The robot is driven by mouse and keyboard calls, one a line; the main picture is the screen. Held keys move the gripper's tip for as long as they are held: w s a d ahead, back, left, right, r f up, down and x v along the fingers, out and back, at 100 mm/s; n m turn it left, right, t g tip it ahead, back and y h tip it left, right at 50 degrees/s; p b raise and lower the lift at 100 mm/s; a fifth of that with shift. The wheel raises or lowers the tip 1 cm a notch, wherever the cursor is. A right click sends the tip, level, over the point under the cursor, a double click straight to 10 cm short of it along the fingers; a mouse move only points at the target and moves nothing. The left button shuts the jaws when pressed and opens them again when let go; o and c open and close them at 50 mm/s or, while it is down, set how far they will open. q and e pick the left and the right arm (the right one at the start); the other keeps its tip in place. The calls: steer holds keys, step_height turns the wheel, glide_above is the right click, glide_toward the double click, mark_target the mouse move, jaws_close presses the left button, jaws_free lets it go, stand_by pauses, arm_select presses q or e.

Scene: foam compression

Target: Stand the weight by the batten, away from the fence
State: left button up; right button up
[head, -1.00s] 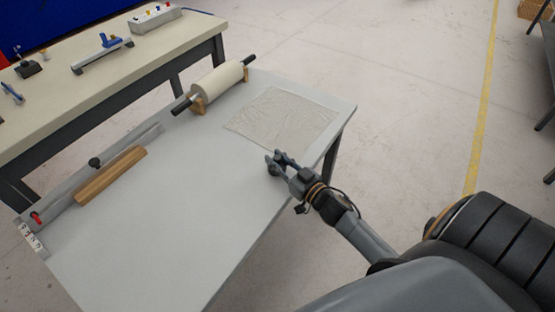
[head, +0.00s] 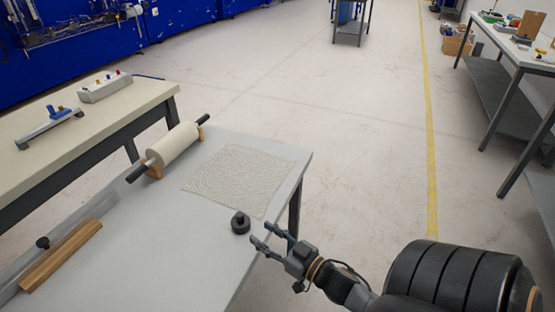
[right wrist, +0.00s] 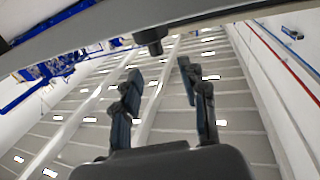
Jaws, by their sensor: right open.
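The weight (head: 240,222), a small dark cylinder with a knob on top, stands upright on the grey table near its right edge. It also shows in the right wrist view (right wrist: 152,43), just beyond the fingertips. My right gripper (head: 260,233) is open and empty, to the right of the weight with a small gap between them. The wooden batten (head: 62,256) lies at the table's left side, well apart from the weight. It lies along the grey metal fence (head: 72,223), which carries a black knob (head: 43,242). My left gripper is not in view.
A pale roller (head: 173,144) on wooden stands is at the back left. The table (head: 165,245) is bare between weight and batten. A cream bench (head: 95,120) adjoins on the left.

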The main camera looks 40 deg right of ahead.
steer(key=shift+s+d, duration=0.15)
steer(key=shift+s, duration=0.85)
steer(key=shift+s+d, duration=0.1)
steer(key=shift+s, duration=0.85)
